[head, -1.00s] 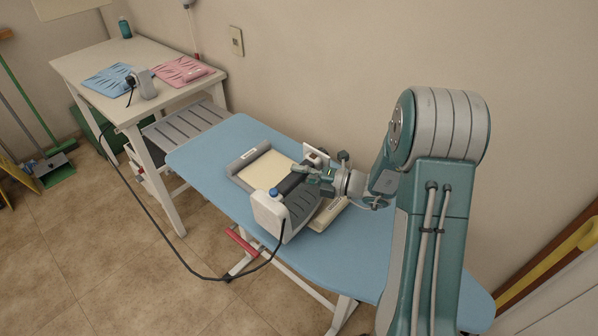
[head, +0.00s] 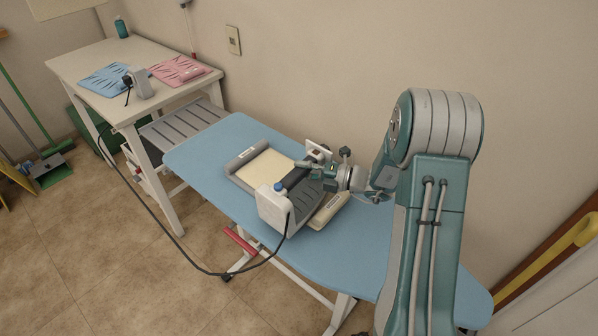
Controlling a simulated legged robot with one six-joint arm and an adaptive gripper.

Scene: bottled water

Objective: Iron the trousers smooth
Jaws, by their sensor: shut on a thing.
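A flat cream piece with a grey band and a white label (head: 262,167), apparently the trousers, lies on the blue ironing board (head: 215,150). Its right part is partly hidden by the iron. The white and grey iron (head: 276,208), with a blue knob and dark handle, is on or just above the cream piece; I cannot tell if its sole touches. My gripper (head: 312,172) is shut on the iron's handle from the right; its fingertips are partly hidden. A cream end (head: 328,211) shows right of the iron.
A black cord (head: 180,252) loops from the iron down past the board to the white table (head: 90,60). Folded blue (head: 104,80) and pink (head: 178,70) garments lie on that table. The wall stands close behind the board. The board's far left end is clear.

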